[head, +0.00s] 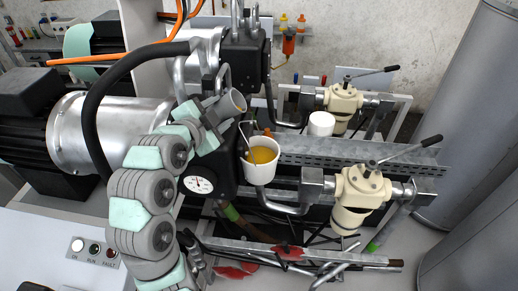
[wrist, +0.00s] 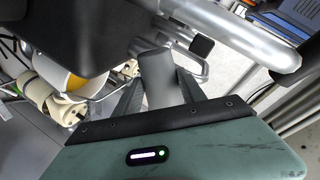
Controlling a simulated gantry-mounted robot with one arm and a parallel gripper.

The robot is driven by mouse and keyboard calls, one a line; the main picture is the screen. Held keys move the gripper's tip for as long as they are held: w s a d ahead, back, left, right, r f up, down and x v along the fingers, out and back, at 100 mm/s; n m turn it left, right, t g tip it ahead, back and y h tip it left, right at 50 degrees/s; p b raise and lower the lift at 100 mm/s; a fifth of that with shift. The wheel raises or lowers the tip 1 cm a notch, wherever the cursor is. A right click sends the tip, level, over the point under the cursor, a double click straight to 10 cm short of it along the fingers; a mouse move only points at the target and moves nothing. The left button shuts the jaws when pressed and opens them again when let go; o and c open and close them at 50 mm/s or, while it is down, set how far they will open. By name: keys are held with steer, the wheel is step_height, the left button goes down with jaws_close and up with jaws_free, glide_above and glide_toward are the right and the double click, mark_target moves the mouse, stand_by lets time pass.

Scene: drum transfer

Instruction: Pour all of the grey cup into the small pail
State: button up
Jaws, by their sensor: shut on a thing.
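My gripper (head: 208,122) is shut on the grey cup (head: 228,107) and holds it in the air, tilted, with its mouth toward the upper right. The cup also shows between the two dark fingers in the wrist view (wrist: 157,72). What is inside the cup is hidden. The small white pail (head: 260,174) is below and to the right of the cup, with orange-yellow contents visible in it. The cup and pail look apart. The pail shows partly at the left of the wrist view (wrist: 54,76), cut off by a dark body.
Two cream filter housings (head: 362,187) with lever handles stand right of the pail. A white cylinder (head: 321,123) sits behind. A metal motor (head: 110,130) and a dark pump with a dial (head: 199,185) crowd the left. Large grey drums (head: 475,110) stand at the right.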

steer(key=shift+d+f+m+y+p, duration=0.1)
steer(key=shift+f+m+y+p, duration=0.2)
steer(key=shift+m+y+p, duration=0.25)
steer(key=shift+d+f+m+y+p, duration=0.1)
steer(key=shift+f+m+y+p, duration=0.25)
steer(key=shift+m, duration=0.4)
stand_by(1.3)
steer(key=shift+d+r+m+b, duration=0.25)
steer(key=shift+d+b, duration=0.25)
steer(key=shift+b, duration=0.25)
steer(key=shift+d+r+m+b, duration=0.25)
steer(key=shift+d+b, duration=0.2)
steer(key=shift+b, duration=0.25)
steer(key=shift+s+d+f+m+y+b, duration=0.2)
steer(key=shift+m+y+b, duration=0.25)
steer(key=shift+b, duration=0.35)
